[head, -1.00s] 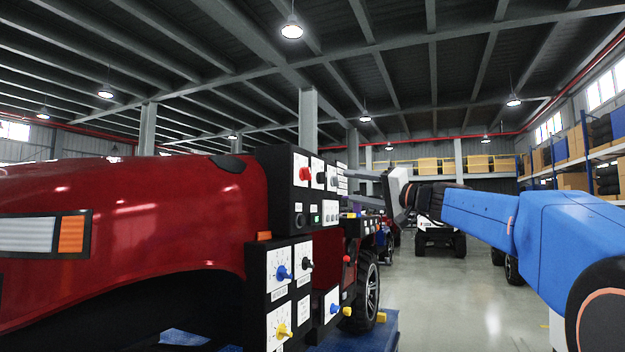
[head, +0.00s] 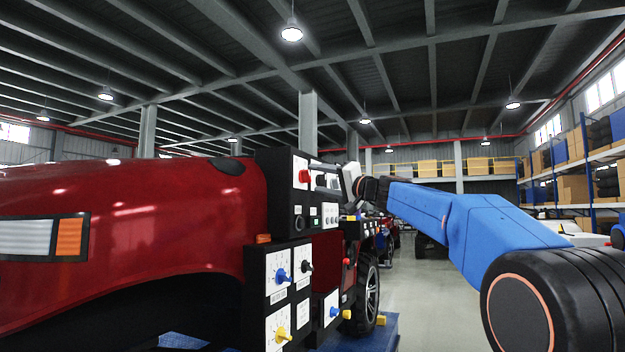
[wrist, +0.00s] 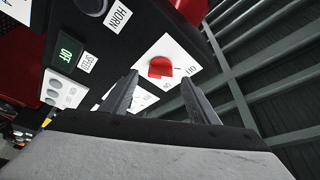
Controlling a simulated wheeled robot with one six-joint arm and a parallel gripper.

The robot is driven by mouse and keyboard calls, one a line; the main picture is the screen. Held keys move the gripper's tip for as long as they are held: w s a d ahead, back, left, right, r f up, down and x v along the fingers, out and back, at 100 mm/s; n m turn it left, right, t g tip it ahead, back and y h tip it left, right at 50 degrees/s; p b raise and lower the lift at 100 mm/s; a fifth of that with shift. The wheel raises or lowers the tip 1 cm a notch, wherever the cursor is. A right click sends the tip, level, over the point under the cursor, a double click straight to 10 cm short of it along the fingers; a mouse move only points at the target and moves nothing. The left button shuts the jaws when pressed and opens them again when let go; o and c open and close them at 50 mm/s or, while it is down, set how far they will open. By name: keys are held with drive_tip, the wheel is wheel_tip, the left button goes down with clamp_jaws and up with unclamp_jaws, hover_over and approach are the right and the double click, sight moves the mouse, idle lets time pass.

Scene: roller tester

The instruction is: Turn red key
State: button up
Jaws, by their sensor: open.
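The red key (head: 304,176) is a red knob on a white plate at the top of the black control panel. In the wrist view the red key (wrist: 160,67) sits on its white plate with small lettering around it. My gripper (head: 334,180) is at the upper panel, to the right of the red key in the head view. In the wrist view my gripper (wrist: 158,88) is open, with one finger on each side of the line toward the key. The fingers look short of the knob, and nothing is between them.
The black panel (head: 262,282) carries other controls: a blue knob (head: 282,275), a yellow knob (head: 282,334) and a black knob (head: 306,266). A red vehicle (head: 130,210) stands to the left. The floor (head: 430,310) at right is clear.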

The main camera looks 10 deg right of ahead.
sight(309, 177)
drive_tip(key=shift+x, duration=1.75)
drive_tip(key=shift+s, duration=0.1)
drive_tip(key=shift+c, duration=0.6)
